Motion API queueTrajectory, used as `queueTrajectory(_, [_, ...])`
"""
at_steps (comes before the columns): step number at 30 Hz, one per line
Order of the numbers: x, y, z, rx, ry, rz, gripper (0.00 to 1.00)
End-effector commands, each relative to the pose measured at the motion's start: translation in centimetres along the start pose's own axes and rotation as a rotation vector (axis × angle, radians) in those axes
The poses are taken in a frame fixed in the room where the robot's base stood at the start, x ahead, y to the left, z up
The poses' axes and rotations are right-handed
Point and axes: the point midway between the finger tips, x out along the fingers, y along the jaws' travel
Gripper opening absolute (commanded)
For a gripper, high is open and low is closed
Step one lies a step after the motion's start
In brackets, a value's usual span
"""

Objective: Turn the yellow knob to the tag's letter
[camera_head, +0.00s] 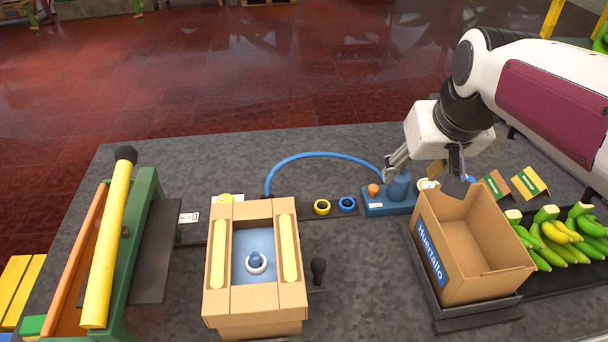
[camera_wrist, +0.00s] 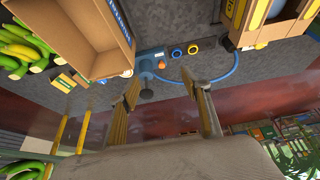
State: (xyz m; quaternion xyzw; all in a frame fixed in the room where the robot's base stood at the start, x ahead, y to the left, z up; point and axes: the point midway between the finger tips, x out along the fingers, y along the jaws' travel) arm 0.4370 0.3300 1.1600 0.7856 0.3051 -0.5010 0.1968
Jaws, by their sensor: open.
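The yellow knob (camera_head: 225,198) seems to be the small yellow piece on a white plate behind the cardboard box with yellow pads; the box partly hides it. A small white tag (camera_head: 189,217) lies left of it, its letter too small to read. My gripper (camera_head: 426,168) is open and empty, above the back right of the table, far right of the knob. Its two fingers (camera_wrist: 164,88) stand apart in the wrist view, with nothing between them. The knob's pointer direction cannot be told.
The padded box (camera_head: 217,305) stands in front of the knob. A blue hose (camera_head: 320,154) arcs behind it to a blue pump base (camera_head: 376,209). Yellow (camera_head: 322,207) and blue (camera_head: 347,205) rings lie between. An open carton (camera_head: 485,291) and bananas (camera_head: 560,232) are right; a green frame (camera_head: 145,195) is left.

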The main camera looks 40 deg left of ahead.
Motion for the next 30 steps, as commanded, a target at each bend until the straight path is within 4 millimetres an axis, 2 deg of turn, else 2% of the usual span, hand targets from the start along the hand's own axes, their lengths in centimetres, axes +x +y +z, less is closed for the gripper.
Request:
queueTrajectory(6, [3.5,-5.1,-3.4,-0.095,-0.010,-0.044,0.48])
queueTrajectory(15, [8.3,-13.0,-6.5,-0.223,-0.020,-0.101,0.48])
queueTrajectory(22, [12.1,-19.8,-7.7,-0.321,-0.027,-0.145,0.48])
queueTrajectory(30, [16.6,-28.3,-7.6,-0.434,-0.036,-0.195,0.48])
